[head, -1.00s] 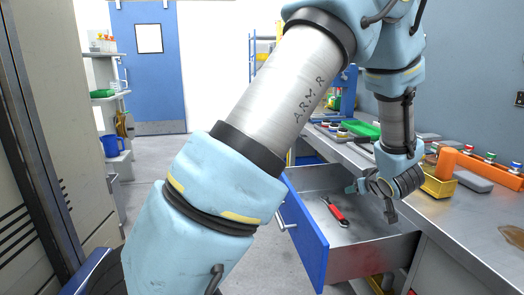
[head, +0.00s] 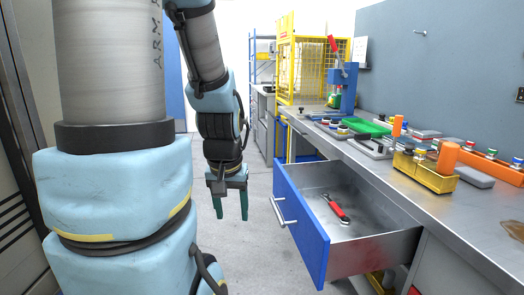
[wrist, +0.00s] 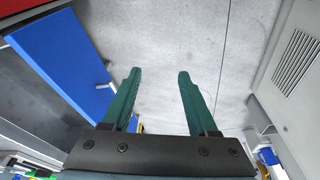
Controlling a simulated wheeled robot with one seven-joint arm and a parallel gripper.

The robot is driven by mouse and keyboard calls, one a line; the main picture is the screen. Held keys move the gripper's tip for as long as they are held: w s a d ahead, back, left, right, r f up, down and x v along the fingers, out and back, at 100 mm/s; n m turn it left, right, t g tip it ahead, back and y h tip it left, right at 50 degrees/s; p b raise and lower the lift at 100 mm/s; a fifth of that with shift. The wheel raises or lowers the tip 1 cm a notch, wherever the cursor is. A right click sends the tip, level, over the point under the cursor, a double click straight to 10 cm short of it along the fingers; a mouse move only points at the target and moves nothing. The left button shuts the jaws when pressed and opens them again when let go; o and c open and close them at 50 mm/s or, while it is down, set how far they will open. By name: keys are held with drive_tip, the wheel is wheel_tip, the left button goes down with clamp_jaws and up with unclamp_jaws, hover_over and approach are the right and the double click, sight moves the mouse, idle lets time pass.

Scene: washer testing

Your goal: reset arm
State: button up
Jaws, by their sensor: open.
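My gripper (head: 232,205) hangs over the floor to the left of the open drawer in the head view, with its green fingers pointing down. The fingers are apart with nothing between them, as the wrist view (wrist: 156,90) also shows. My arm's large light-blue and silver links fill the left of the head view. The drawer (head: 375,244) has a blue front and stands pulled out from the workbench. A red and dark tool (head: 337,209) lies inside it, apart from my gripper.
The workbench (head: 450,215) runs along the right wall. It bears a yellow bin (head: 425,172), a green tray (head: 367,127) and a blue press (head: 346,90). A yellow cage (head: 300,60) stands behind. The floor (head: 250,255) between my arm and the drawer is clear.

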wheel_tip(320, 180, down, 9)
drive_tip(key=s+b, duration=0.1)
drive_tip(key=b, duration=0.6)
drive_tip(key=w+p+v, duration=0.3)
drive_tip(key=p+v, duration=1.3)
drive_tip(key=p, duration=0.1)
drive_tip(key=shift+d+r+g, duration=0.25)
drive_tip(key=shift+r+g, duration=0.15)
drive_tip(key=shift+r, duration=0.3)
